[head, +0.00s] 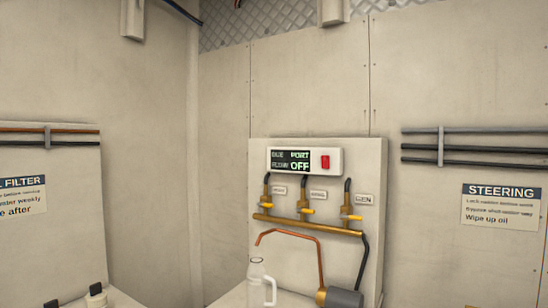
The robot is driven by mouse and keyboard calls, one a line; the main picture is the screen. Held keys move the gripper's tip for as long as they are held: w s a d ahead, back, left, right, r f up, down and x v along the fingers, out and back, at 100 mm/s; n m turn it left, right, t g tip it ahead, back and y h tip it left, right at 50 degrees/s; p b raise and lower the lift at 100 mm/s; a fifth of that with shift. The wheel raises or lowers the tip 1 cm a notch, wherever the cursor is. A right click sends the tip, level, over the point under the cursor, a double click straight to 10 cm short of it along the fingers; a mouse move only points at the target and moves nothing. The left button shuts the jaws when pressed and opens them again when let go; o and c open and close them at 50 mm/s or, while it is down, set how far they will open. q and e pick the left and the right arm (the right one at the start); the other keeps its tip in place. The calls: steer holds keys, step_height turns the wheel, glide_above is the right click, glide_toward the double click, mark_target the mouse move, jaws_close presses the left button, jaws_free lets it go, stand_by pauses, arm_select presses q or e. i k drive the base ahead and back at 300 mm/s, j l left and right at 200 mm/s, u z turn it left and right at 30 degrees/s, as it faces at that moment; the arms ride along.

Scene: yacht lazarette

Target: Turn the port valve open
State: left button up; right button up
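A white panel (322,154) at the lower centre carries a brass manifold (307,228) with three valves in a row. A small label stands beside each valve. Neither of my grippers is in view.
A red switch (325,162) sits beside the display. Below the manifold are a copper pipe (320,262), a dark grey cylinder (345,298) and a clear jug (258,284). Pipes (475,132) and a "STEERING" sign (500,207) are on the right wall.

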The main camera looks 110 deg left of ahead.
mark_target(260, 204)
steer(key=u, duration=3.5)
